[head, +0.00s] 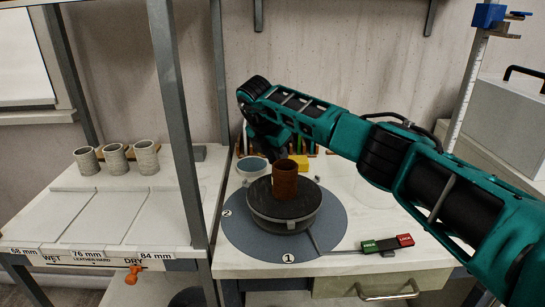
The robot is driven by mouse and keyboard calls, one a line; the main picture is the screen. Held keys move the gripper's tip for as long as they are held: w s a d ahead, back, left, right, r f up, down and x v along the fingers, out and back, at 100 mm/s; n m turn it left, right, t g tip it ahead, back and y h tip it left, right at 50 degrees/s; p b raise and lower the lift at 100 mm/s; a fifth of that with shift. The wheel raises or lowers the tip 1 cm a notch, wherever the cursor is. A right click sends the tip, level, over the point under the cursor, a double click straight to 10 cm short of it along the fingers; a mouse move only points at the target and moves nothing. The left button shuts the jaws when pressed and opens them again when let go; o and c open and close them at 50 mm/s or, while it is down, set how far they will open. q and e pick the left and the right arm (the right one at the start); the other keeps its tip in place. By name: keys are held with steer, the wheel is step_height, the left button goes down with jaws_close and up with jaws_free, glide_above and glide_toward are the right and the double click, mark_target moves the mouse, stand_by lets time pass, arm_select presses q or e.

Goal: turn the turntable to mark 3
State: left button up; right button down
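The turntable (268,218) is a dark round disc with a grey rim on the worktop. A reddish-brown clay cylinder (285,184) stands upright near its middle. Below it lies a round blue-grey mat (240,238) with white mark 1 (288,258) at the front and mark 2 (227,213) at the left. I cannot see mark 3. A thin grey strip (316,240) runs from the turntable toward the mat's front-right edge. My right arm reaches in from the right; its gripper (262,147) is behind the cylinder, its fingers too dark and hidden to read. My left gripper is out of view.
A green-and-red block (387,244) lies right of the mat. A bowl (252,167) and a yellow block (299,162) are behind the turntable. Several grey cups (115,158) stand on the left shelf (90,215). A grey post (180,130) rises between shelf and worktop.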

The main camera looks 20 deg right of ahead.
steer(key=shift+d+r+m, duration=0.1)
steer(key=shift+d+m, duration=0.2)
steer(key=shift+m, duration=0.1)
steer(key=shift+d, duration=0.1)
steer(key=c, duration=1)
jaws_free()
steer(key=shift+s, duration=0.1)
steer(key=shift+o, duration=0.2)
steer(key=v, duration=1.2)
steer(key=shift+a+r+p, duration=0.3)
steer(key=shift+r, duration=0.05)
